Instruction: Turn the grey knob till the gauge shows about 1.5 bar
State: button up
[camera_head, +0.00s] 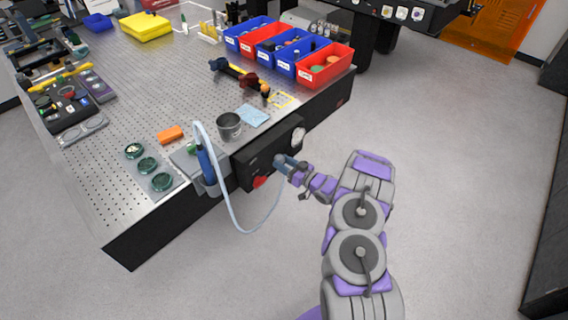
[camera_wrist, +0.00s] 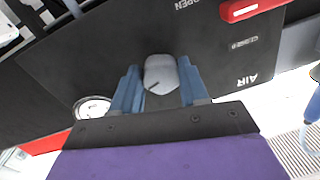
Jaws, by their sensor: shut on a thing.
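The grey knob (camera_wrist: 160,70) sits on a black air panel (camera_wrist: 75,60) and shows between my two blue fingers in the wrist view. My gripper (camera_wrist: 158,78) is shut on the knob, one finger on each side. A dark line marks the knob's face. A round white gauge (camera_wrist: 93,109) is left of the fingers in that view, partly cut off by my gripper; its reading is too small to tell. In the head view my gripper (camera_head: 283,163) is at the panel front (camera_head: 245,165), below the gauge (camera_head: 298,138). The knob is hidden there.
A red handle (camera_wrist: 248,9) sits near the "OPEN" lettering on the panel. A pale hose (camera_head: 232,218) loops below the perforated table (camera_head: 120,105). Floor to the right is clear.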

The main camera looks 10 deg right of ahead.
jog(key=shift+c, duration=0.6)
jog(key=shift+r+p, duration=0.1)
jog(key=shift+p, duration=1)
jog(key=o, duration=1)
jog(key=shift+o, duration=0.2)
jog(key=p+v, duration=0.4)
jog(key=v, duration=1.3)
jog(key=shift+d, duration=0.2)
